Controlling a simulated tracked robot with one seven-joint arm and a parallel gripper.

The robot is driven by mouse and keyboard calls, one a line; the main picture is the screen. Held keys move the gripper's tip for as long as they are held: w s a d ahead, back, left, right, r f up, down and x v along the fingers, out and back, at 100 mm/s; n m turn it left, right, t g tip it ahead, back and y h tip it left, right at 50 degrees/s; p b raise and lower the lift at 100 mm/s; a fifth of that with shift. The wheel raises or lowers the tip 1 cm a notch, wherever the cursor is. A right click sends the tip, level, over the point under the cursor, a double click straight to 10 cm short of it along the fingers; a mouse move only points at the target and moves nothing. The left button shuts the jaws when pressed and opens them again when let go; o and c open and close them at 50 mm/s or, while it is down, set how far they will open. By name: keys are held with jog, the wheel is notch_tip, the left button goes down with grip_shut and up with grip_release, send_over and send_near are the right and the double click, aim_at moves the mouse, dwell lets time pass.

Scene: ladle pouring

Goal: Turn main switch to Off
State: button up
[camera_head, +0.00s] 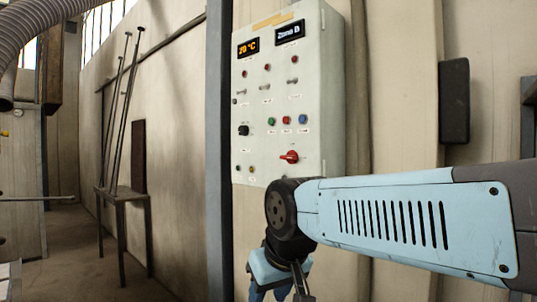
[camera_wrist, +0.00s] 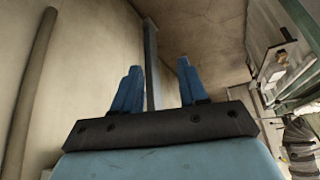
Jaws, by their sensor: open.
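A pale control panel (camera_head: 265,140) hangs on the wall in the head view. A red rotary switch (camera_head: 290,156), which looks like the main switch, sits at its lower right. Its setting is too small to read. My gripper (camera_head: 270,295) is at the bottom edge of the head view, below the panel and apart from it, pointing down. In the wrist view its two blue fingers (camera_wrist: 158,78) stand apart with nothing between them. The panel and the switch do not show in the wrist view.
The panel also carries a black knob (camera_head: 243,130), coloured buttons, small toggles and two displays (camera_head: 248,48). A dark post (camera_head: 218,120) runs along its left side. A small table (camera_head: 123,194) with leaning rods stands at the left. A black box (camera_head: 455,100) is on the wall at the right.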

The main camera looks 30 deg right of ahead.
jog(key=shift+o, duration=1.4)
jog(key=shift+w+d+r, duration=0.1)
jog(key=shift+w+r, duration=0.1)
jog(key=shift+r, duration=0.1)
jog(key=o, duration=0.5)
jog(key=w+d+r+m+h, duration=0.1)
jog(key=w+r+h, duration=0.1)
jog(key=w+r, duration=0.1)
jog(key=w+d+r+m+h, duration=0.1)
jog(key=w+r+m, duration=0.1)
jog(key=r, duration=0.3)
jog(key=w+d+r+m+g+h, duration=0.1)
jog(key=w+d+r+m+h, duration=0.1)
jog(key=w+r, duration=0.2)
jog(key=shift+d+h, duration=0.1)
jog(key=shift+h, duration=0.2)
jog(key=m+h, duration=0.7)
jog(key=m, duration=0.2)
send_near(289, 157)
jog(key=a+r, duration=0.2)
jog(key=a, duration=0.3)
jog(key=x, duration=1.3)
jog(key=shift+s+d+r, duration=0.1)
jog(key=shift+d+r, duration=0.15)
jog(key=shift+c, duration=0.2)
